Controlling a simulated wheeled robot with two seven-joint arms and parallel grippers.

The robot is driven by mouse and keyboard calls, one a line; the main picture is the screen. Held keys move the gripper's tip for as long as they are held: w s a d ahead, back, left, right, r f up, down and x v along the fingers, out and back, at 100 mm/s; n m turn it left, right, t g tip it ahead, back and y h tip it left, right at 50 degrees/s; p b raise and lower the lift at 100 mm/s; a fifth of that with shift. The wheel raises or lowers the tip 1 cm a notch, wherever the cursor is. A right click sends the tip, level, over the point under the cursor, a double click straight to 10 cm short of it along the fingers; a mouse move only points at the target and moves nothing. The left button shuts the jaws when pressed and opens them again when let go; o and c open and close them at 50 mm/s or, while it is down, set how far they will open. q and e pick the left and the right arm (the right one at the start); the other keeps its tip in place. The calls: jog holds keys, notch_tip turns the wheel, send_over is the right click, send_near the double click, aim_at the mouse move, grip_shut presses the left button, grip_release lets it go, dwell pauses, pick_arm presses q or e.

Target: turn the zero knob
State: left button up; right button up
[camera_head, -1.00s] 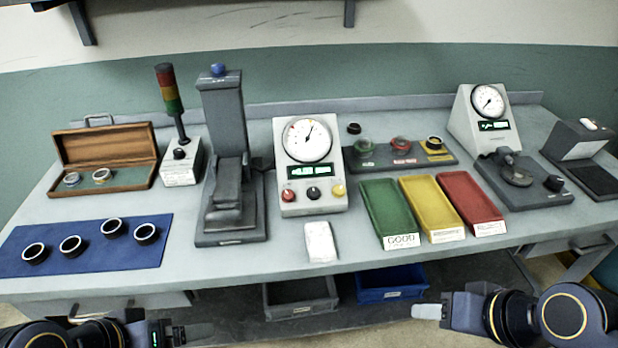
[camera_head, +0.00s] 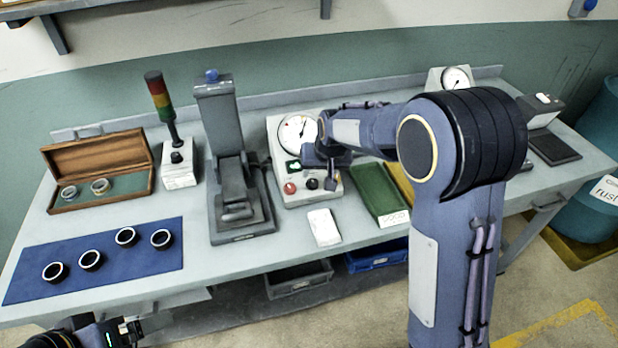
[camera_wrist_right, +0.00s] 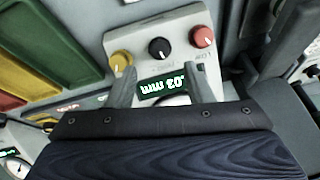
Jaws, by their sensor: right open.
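The grey gauge unit (camera_head: 293,160) stands at the back middle with a dial, a lit display and a row of knobs. In the right wrist view the yellow knob (camera_wrist_right: 121,59), black knob (camera_wrist_right: 159,48) and red knob (camera_wrist_right: 202,37) show upside down. I cannot read which is marked zero. My right gripper (camera_wrist_right: 160,76) is open, its fingers apart before the panel, with the black knob beyond the gap. My left gripper (camera_head: 130,330) is low at the left edge.
A green tray (camera_head: 378,192) is to the right. Rings sit on a blue mat (camera_head: 60,285). My right arm covers much of the table's right side.

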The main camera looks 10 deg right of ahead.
aim_at(314, 182)
jog(key=x, duration=0.6)
jog(key=shift+f+p, duration=0.25)
jog(key=shift+p, duration=0.15)
jog(key=c, duration=1)
